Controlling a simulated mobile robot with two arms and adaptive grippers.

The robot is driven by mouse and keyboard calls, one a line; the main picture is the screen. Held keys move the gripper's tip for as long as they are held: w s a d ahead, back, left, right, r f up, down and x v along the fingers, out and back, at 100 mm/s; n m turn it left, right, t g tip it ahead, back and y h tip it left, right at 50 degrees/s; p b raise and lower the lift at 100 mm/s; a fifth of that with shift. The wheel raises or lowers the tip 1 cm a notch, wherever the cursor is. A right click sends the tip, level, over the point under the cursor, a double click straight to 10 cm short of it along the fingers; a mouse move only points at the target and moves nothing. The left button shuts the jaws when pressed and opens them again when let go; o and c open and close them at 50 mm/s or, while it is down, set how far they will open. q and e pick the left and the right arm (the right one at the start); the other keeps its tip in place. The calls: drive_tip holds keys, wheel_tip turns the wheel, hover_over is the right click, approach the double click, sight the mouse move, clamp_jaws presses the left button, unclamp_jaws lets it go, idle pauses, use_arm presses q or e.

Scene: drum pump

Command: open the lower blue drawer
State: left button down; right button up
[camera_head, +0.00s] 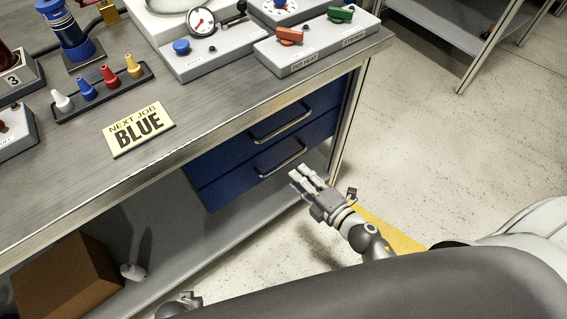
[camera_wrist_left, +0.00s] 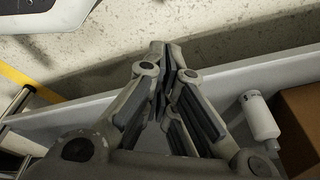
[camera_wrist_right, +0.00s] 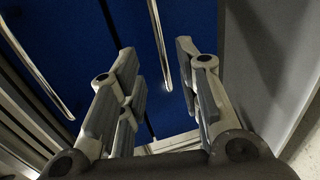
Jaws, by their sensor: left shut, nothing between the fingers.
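The lower blue drawer (camera_head: 232,186) is shut under the bench, with a metal bar handle (camera_head: 282,161) across its front. The shut upper blue drawer (camera_head: 262,128) is directly above it. My right gripper (camera_head: 300,175) is open and empty, just in front of the right end of the lower handle. In the right wrist view, the end of the lower handle (camera_wrist_right: 158,45) shows in the gap between the fingers, which are not closed on it. My left gripper (camera_wrist_left: 168,58) is shut and empty, low beside the lower shelf; the head view shows only part of it.
The bench top (camera_head: 190,125) overhangs the drawers and carries control boxes, a gauge (camera_head: 201,22) and a "NEXT JOB BLUE" sign (camera_head: 139,130). A lower shelf (camera_head: 185,240) holds a cardboard box (camera_head: 70,280) and a white bottle (camera_head: 133,271).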

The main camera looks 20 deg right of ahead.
sight(284, 162)
drive_tip(key=x, duration=0.8)
drive_tip(key=shift+w+a, duration=0.1)
drive_tip(key=shift+w, duration=0.1)
clamp_jaws()
